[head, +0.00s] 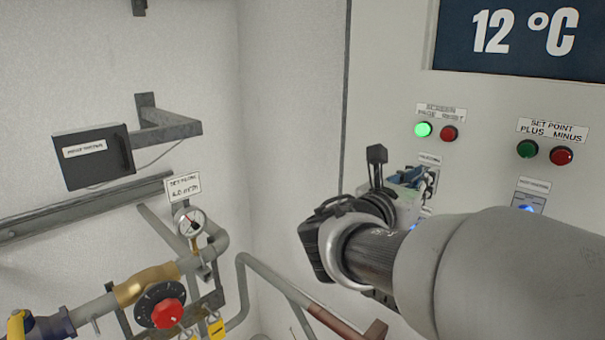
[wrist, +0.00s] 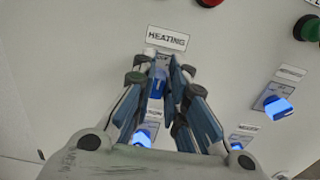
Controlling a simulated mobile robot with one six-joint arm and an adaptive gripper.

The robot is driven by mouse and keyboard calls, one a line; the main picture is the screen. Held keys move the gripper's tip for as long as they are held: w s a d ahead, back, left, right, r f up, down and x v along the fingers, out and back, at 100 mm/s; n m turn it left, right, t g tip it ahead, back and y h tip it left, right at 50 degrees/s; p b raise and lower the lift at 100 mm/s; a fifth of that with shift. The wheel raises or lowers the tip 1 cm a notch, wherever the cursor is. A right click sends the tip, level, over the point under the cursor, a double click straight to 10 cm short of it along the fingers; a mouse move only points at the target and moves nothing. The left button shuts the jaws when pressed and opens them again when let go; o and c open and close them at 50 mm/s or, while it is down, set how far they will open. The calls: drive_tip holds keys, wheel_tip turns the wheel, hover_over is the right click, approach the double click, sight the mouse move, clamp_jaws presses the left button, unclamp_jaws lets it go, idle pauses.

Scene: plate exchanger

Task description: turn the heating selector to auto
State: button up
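The heating selector (wrist: 157,82) is a blue knob under a label reading HEATING (wrist: 167,39) in the wrist view. The knob looks roughly upright in the picture; its position markings are mostly hidden by my fingers. My gripper (wrist: 160,75) has one finger on each side of the knob, with the fingers drawn fairly close together. I cannot tell whether they touch it. In the head view my gripper (head: 410,180) is at the panel face, and it and my arm hide the selector.
More blue-lit selectors sit close by, one at the right (wrist: 279,104) and one below left (wrist: 142,138). Green (head: 527,149) and red (head: 562,155) buttons are above right. A display (head: 520,35) reads 12 °C. Pipes with a red-knobbed valve (head: 166,312) stand at the left.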

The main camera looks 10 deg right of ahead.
clamp_jaws()
drive_tip(key=shift+f+m+b, duration=0.1)
drive_tip(key=shift+m+b, duration=0.3)
drive_tip(key=shift+b, duration=0.3)
drive_tip(key=m+b, duration=0.2)
drive_tip(key=b, duration=0.1)
drive_tip(key=m+b, duration=0.3)
drive_tip(key=b, duration=0.1)
drive_tip(key=m+b, duration=0.3)
drive_tip(key=shift+s+d+f+b, duration=0.15)
drive_tip(key=shift+s+d+b, duration=0.1)
drive_tip(key=shift+s+b, duration=0.1)
drive_tip(key=o, duration=0.6)
unclamp_jaws()
drive_tip(key=shift+d, duration=0.1)
